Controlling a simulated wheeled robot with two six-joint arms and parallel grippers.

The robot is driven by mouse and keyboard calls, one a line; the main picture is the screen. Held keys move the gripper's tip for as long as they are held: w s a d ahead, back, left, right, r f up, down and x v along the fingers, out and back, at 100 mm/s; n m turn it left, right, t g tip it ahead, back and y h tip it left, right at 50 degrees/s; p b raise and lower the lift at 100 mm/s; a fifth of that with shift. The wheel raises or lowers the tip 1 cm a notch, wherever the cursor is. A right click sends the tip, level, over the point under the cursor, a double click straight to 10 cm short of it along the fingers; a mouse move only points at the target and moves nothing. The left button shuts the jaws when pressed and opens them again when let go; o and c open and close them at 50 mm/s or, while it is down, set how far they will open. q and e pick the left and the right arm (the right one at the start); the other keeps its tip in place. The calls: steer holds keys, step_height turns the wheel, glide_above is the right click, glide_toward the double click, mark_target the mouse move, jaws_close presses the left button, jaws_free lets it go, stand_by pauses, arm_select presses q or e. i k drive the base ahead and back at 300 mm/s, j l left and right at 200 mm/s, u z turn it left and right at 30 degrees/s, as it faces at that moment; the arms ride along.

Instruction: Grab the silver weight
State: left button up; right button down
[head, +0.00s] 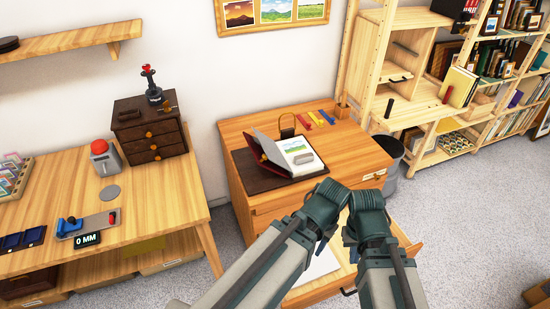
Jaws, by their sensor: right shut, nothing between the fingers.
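A small grey oblong piece (303,158), which looks like the silver weight, lies on the right-hand page of an open album (284,150). The album rests on a dark mat (250,178) on the wooden desk. Both my arms reach up from the bottom, in front of the desk's near side. My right gripper (350,238) is shut and empty, below and right of the album, apart from the grey piece. My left gripper (292,221) is mostly hidden by its own wrist, so its fingers cannot be made out.
A drawer (408,247) stands open at the desk's front, partly behind my arms. A grey bin (390,150) stands at right, before the shelves. Another table (150,205) is at left.

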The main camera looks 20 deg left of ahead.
mark_target(298, 160)
steer(key=i+l+u, duration=0.2)
steer(key=l+u, duration=0.15)
steer(key=u, duration=0.15)
steer(key=i+l+u, duration=0.1)
steer(key=l+u, duration=0.4)
steer(key=i+l+u, duration=0.25)
steer(key=l, duration=0.9)
steer(key=l+u, duration=0.25)
steer(key=l, duration=0.9)
steer(key=i+l, duration=0.1)
steer(key=l, duration=0.35)
steer(key=i+l, duration=0.1)
steer(key=l, duration=0.35)
steer(key=i, duration=0.25)
